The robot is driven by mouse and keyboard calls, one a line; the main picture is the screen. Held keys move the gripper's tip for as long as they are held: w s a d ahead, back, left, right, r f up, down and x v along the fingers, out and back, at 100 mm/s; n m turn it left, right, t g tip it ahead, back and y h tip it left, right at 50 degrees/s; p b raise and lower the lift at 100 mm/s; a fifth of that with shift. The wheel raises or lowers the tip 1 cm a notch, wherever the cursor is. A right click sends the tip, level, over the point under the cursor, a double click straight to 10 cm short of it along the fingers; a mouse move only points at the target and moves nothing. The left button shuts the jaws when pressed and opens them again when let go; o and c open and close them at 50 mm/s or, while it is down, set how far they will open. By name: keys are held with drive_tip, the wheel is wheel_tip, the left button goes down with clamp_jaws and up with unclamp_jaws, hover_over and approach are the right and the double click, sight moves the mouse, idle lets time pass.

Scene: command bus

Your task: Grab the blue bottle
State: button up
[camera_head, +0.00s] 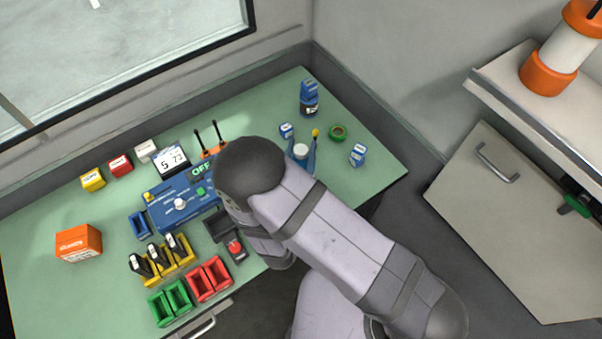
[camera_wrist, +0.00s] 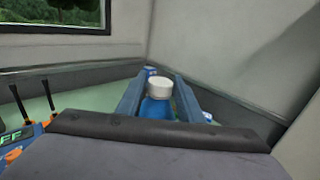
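The blue bottle (camera_wrist: 157,109) with a white cap stands between the two fingers of my gripper (camera_wrist: 158,97) in the wrist view. Its lower part is hidden behind the wrist housing. In the head view the bottle's white cap (camera_head: 301,151) shows between the blue fingers of my gripper (camera_head: 302,157), on the right part of the green table. The fingers are apart, one on each side of the bottle. I cannot tell whether they touch it.
A dark blue container (camera_head: 310,101) stands near the back corner. A small blue-white box (camera_head: 286,130), a green tape roll (camera_head: 338,132) and another blue-white box (camera_head: 358,154) lie close to my gripper. A blue control panel (camera_head: 180,204) and several bins fill the left. Walls border the table's back.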

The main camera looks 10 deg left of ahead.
clamp_jaws()
idle(0.5)
drive_tip(key=shift+r, duration=0.1)
idle(0.6)
